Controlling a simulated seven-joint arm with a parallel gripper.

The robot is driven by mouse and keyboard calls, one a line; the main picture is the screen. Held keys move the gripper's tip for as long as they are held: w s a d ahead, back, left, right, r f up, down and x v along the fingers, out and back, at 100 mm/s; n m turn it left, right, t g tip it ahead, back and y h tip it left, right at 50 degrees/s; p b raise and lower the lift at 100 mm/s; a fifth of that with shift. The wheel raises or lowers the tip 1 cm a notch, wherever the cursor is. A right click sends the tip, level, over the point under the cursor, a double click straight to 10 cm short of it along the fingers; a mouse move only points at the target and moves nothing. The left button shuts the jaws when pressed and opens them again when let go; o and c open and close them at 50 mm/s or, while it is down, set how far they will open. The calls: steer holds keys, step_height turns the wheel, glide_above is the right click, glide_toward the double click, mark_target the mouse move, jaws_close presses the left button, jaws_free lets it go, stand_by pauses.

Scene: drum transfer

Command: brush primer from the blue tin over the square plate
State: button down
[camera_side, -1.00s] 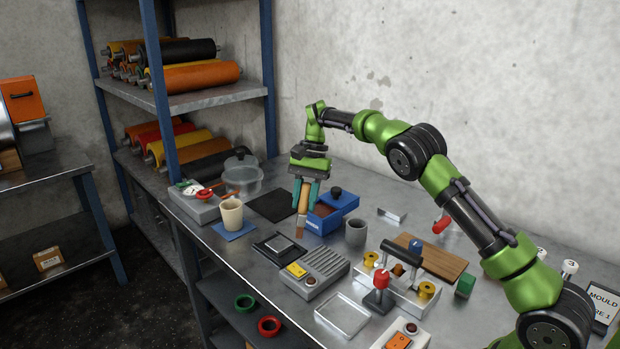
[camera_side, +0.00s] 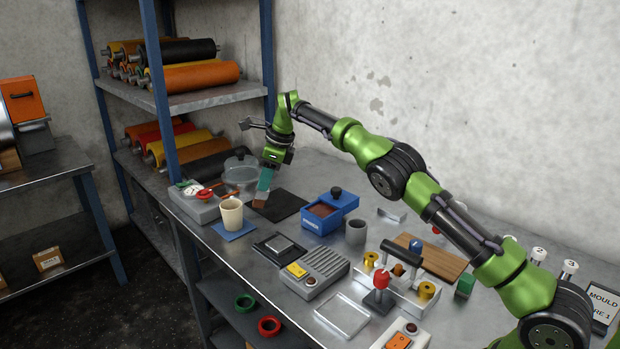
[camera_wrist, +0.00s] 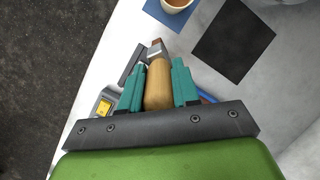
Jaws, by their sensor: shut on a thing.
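My gripper (camera_side: 264,181) is shut on the wooden-handled brush (camera_wrist: 158,88), which points down with its brown bristles lowest. The bristles are over or at the left part of the flat black square plate (camera_side: 288,206); I cannot tell whether they touch it. The plate also shows at the upper right of the wrist view (camera_wrist: 234,42). The blue tin (camera_side: 313,226) stands open to the right of the plate, with brown primer (camera_side: 323,209) inside. Its blue lid with a black knob (camera_side: 344,201) is just behind it.
A beige cup (camera_side: 231,213) on a blue mat (camera_side: 233,233) stands close in front of the brush. A glass pot (camera_side: 241,175) and a gauge box (camera_side: 194,204) are to the left. A grey cup (camera_side: 356,232) and a grilled block (camera_side: 323,267) are to the right.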

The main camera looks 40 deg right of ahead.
steer(key=shift+s+f, duration=0.65)
steer(key=shift+f, duration=0.75)
steer(key=shift+s+f, duration=0.65)
steer(key=shift+f, duration=0.75)
steer(key=shift+s+f, duration=0.65)
steer(key=shift+f, duration=0.75)
steer(key=w, duration=0.2)
steer(key=w+r, duration=0.1)
steer(key=w, duration=0.1)
steer(key=shift+s+r, duration=0.1)
steer(key=shift+r, duration=3.65)
steer(key=shift+r, duration=0.1)
